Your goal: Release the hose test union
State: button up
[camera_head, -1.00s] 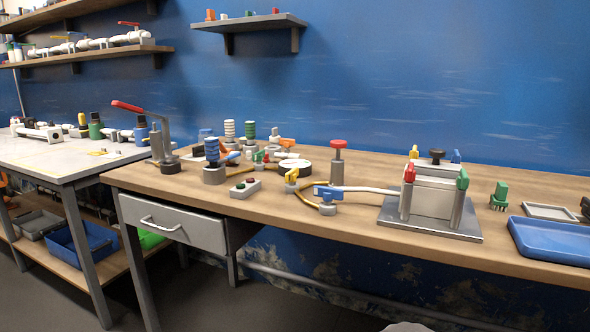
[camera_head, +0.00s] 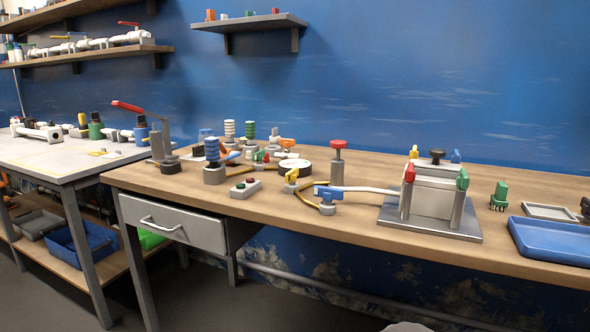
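A blue fitting (camera_head: 329,194) sits above a short grey base on the wooden bench, left of the cell stand. A white hose (camera_head: 372,189) runs from it to the grey cell stand (camera_head: 433,193). A brown-yellow hose (camera_head: 306,200) joins it from the left, near a yellow-handled valve (camera_head: 291,177). I cannot tell for certain which fitting is the hose test union. A dark blue ribbed fitting (camera_head: 212,151) stands upright on a grey base further left, with a blue lever-like piece (camera_head: 232,156) beside it. My gripper is not in view.
A red-levered stand (camera_head: 165,135), a two-button box (camera_head: 245,188), a round gauge (camera_head: 294,167) and a red-topped post (camera_head: 338,160) crowd the bench. A blue tray (camera_head: 550,240) lies at the right. The front strip of the bench (camera_head: 290,222) is mostly clear.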

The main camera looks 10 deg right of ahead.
aim_at(224, 152)
jog(key=l+u, duration=0.4)
jog(key=l, duration=0.15)
jog(key=k+l+u, duration=0.1)
jog(key=l+u, duration=0.3)
jog(key=i+j+z, duration=0.15)
jog(key=i+j, duration=0.3)
